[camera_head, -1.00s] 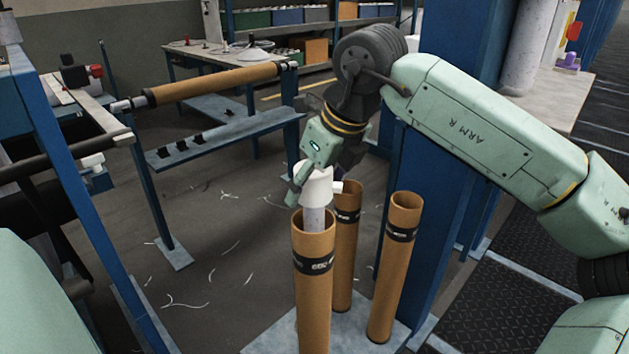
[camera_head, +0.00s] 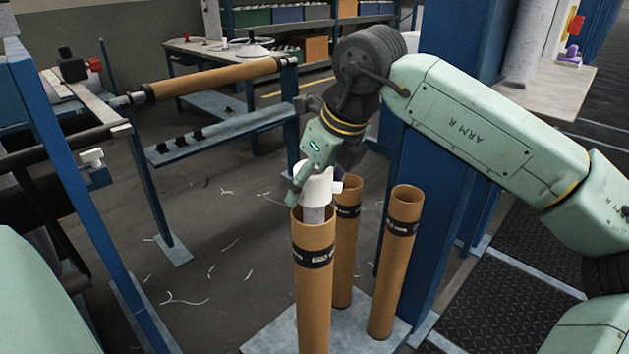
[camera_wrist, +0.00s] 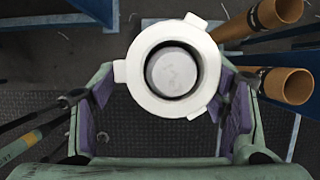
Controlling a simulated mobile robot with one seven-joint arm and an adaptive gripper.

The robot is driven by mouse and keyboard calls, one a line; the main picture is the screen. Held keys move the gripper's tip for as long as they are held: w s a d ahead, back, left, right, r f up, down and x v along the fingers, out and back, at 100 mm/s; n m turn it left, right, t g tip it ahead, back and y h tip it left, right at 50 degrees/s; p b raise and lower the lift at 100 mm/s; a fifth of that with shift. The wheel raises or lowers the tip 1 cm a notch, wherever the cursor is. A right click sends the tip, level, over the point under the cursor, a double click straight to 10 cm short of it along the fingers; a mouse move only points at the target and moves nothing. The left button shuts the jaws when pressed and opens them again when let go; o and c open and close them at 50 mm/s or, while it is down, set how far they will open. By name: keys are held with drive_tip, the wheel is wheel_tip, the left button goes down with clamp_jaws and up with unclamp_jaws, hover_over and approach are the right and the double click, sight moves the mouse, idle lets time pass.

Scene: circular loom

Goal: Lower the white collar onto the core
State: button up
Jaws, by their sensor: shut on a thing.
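The white collar (camera_head: 317,187) is a ring with lugs, held just above the front brown core tube (camera_head: 313,280). A pale grey cylinder (camera_head: 314,214) shows under the collar and reaches into the tube's mouth; I cannot tell if it is part of the collar. My gripper (camera_head: 306,186) is shut on the collar from above. In the wrist view the collar (camera_wrist: 141,79) sits between my purple-padded fingers, with a grey round end (camera_wrist: 171,71) inside its opening and a dark gap around it. The front tube's mouth is hidden in the wrist view.
Two more brown tubes stand upright close by, one behind (camera_head: 345,250) and one to the right (camera_head: 394,265). All stand on a grey base plate (camera_head: 270,336). A blue column (camera_head: 437,200) rises to the right. The floor to the left is open, with scattered white scraps.

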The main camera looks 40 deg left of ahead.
sight(313, 202)
drive_tip(key=shift+a+f+b, duration=0.1)
drive_tip(key=shift+f+b, duration=1.05)
drive_tip(key=shift+f, duration=0.5)
drive_tip(key=shift+f, duration=0.1)
drive_tip(key=shift+f+b, duration=0.5)
drive_tip(key=shift+b, duration=0.05)
drive_tip(key=shift+w+a+r+p, duration=0.2)
drive_tip(key=shift+r+p, duration=0.1)
drive_tip(key=shift+r, duration=0.1)
drive_tip(key=shift+f+b, duration=0.2)
drive_tip(key=shift+b, duration=0.1)
idle(0.3)
drive_tip(key=shift+f, duration=0.15)
drive_tip(key=shift+s, duration=0.1)
drive_tip(key=shift+a+r, duration=0.2)
drive_tip(key=shift+r, duration=0.25)
idle(1.8)
drive_tip(key=shift+f, duration=0.3)
